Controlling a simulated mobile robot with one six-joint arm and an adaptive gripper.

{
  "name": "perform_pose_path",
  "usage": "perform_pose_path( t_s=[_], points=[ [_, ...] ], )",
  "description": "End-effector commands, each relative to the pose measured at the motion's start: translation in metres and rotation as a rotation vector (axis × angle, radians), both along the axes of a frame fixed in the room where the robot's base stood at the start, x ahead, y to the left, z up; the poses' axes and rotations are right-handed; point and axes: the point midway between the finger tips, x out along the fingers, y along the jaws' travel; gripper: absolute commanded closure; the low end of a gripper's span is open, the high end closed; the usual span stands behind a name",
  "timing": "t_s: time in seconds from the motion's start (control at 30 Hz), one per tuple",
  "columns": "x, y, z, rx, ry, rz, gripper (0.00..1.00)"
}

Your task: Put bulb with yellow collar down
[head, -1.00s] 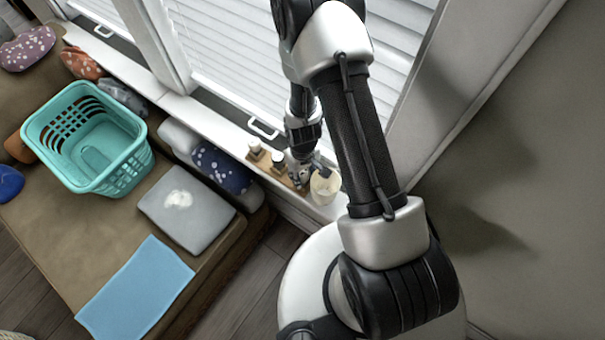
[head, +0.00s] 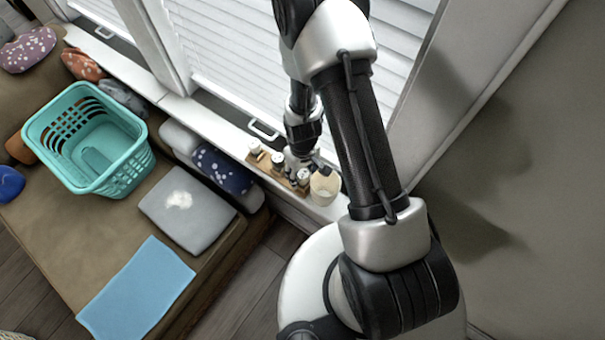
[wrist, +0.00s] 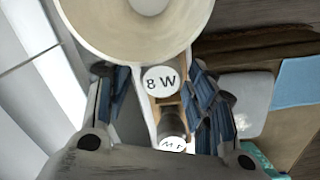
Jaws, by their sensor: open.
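My gripper (wrist: 154,88) is open in the wrist view, with blue-grey finger pads on both sides of a white round top marked "8 W" (wrist: 160,81). This piece sits between the fingers, with visible gaps beside it. I cannot make out a yellow collar on it. In the head view my gripper (head: 300,163) is low over a wooden holder (head: 263,160) on the windowsill. A white-topped piece (head: 303,175) stands at its right end beside my gripper. Another dark piece with a lettered white top (wrist: 172,144) shows nearer in the wrist view.
A cream cup (head: 325,188) stands just right of the holder; it also fills the top of the wrist view (wrist: 85,20), with something white inside. Other white-topped pieces (head: 255,148) stand along the holder. The window blinds (head: 225,45) are close behind. A teal basket (head: 130,165) is left.

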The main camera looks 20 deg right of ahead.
Motion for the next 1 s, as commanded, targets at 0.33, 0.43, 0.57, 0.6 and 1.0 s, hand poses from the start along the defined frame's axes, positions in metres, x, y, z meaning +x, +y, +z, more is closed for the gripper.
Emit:
perform_pose_path(
  t_s=[0.33, 0.43, 0.57, 0.6, 1.0],
  points=[
    [0.001, 0.0, 0.078, -0.001, -0.002, 0.0, 0.49],
    [0.0, 0.0, 0.091, 0.0, 0.0, 0.0, 0.49],
    [0.0, 0.0, 0.102, 0.0, 0.0, 0.0, 0.49],
    [0.0, 0.0, 0.106, -0.001, -0.002, -0.001, 0.49],
    [-0.003, 0.0, 0.273, 0.005, -0.155, -0.083, 0.49]
  ],
)
